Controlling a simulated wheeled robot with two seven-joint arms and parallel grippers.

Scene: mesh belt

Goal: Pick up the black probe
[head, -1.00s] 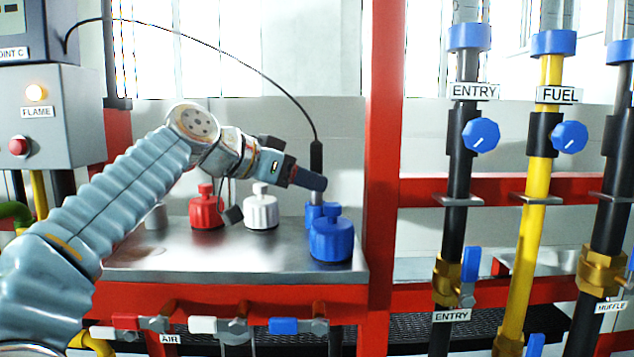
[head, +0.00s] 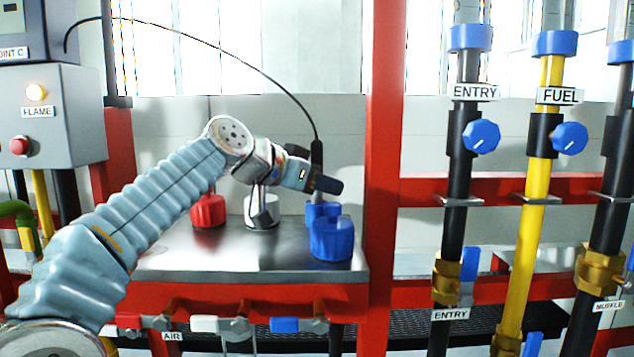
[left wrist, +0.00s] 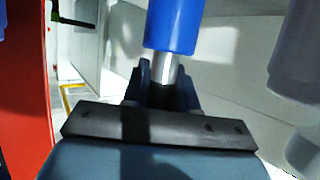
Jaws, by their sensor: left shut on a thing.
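The black probe (head: 317,155) stands upright at the back right of the metal table, with a thin black cable arching from its top to the box at upper left. Its lower end is over a blue holder (head: 318,209), partly hidden by my gripper. My left gripper (head: 328,184) reaches across from the left and is shut on the probe. In the left wrist view the fingers (left wrist: 160,92) close around the probe's dark part (left wrist: 160,98). A silver length (left wrist: 166,68) runs from there to the blue holder (left wrist: 175,25). My right gripper is not in view.
A red post (head: 382,180) rises close on the right. The table's front is clear.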

